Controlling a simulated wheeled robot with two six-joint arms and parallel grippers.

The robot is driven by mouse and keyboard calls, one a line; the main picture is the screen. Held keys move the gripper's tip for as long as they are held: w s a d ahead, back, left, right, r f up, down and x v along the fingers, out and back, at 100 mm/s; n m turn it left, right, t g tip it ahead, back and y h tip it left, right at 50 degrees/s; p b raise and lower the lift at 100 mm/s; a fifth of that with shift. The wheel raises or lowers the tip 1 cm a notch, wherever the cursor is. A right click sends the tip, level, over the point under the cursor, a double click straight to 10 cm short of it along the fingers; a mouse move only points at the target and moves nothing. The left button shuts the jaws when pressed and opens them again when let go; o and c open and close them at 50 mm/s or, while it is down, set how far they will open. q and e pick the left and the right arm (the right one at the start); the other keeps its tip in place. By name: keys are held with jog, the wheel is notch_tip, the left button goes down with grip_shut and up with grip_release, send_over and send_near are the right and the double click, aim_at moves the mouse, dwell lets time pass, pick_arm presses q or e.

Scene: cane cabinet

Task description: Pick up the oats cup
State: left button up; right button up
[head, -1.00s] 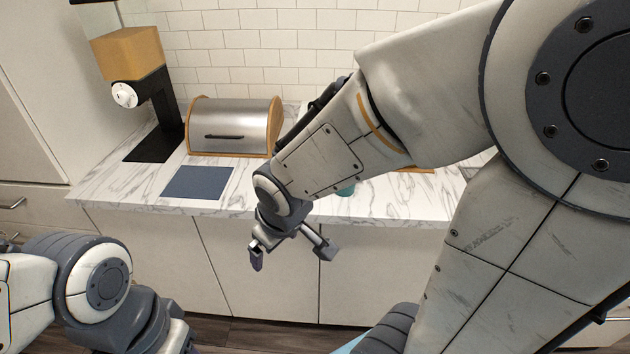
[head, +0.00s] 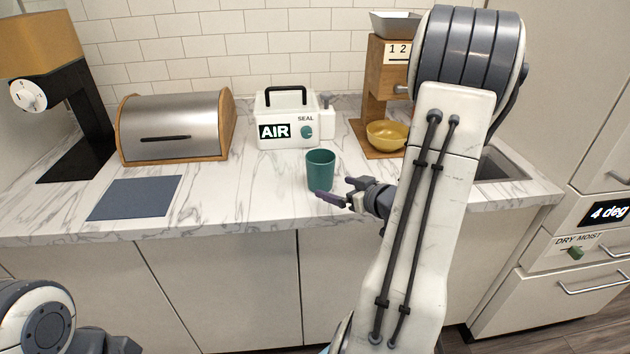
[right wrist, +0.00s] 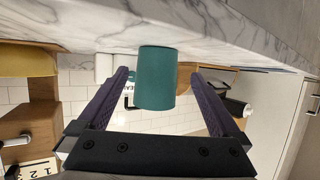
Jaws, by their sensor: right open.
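A teal green cup (head: 320,169), the only cup I see, stands upright on the marble counter near its front edge. No oats label or contents can be made out. My right gripper (head: 340,190) is open just in front of the cup, at its lower right in the head view. In the right wrist view the cup (right wrist: 156,78) appears between and beyond the two purple fingers (right wrist: 157,92), upside down in the picture. I cannot tell whether the fingers touch it. My left arm shows at the lower left in the head view, but its gripper is not visible.
A white AIR SEAL box (head: 288,120) stands behind the cup. A yellow bowl (head: 388,135) sits under a wooden dispenser (head: 385,75) to the right. A steel bread box (head: 170,130) and dark blue mat (head: 135,198) are left. Counter around the cup is clear.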

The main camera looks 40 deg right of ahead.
aim_at(328, 184)
jog(key=x, duration=0.3)
jog(key=shift+d, duration=0.25)
jog(key=shift+r+x, duration=0.15)
jog(key=shift+x, duration=1.25)
jog(key=shift+r+x, duration=0.15)
jog(key=shift+x, duration=1.3)
jog(key=shift+a, duration=0.1)
jog(key=c, duration=1.4)
jog(key=shift+w+r, duration=0.1)
jog(key=shift+r, duration=0.1)
jog(key=shift+r+p, duration=0.35)
jog(key=shift+r, duration=0.7)
notch_tip(328, 184, up, 2)
jog(key=shift+s+d+r+p, duration=0.4)
jog(key=shift+s+d+r, duration=0.7)
jog(key=shift+s+d, duration=0.3)
jog(key=shift+s+d+r+p, duration=0.35)
jog(key=shift+s+d+r, duration=0.8)
jog(key=shift+d, duration=0.35)
jog(key=shift+s+d+r+p, duration=0.4)
jog(key=shift+s+d+r, duration=0.65)
jog(key=shift+s+d, duration=0.35)
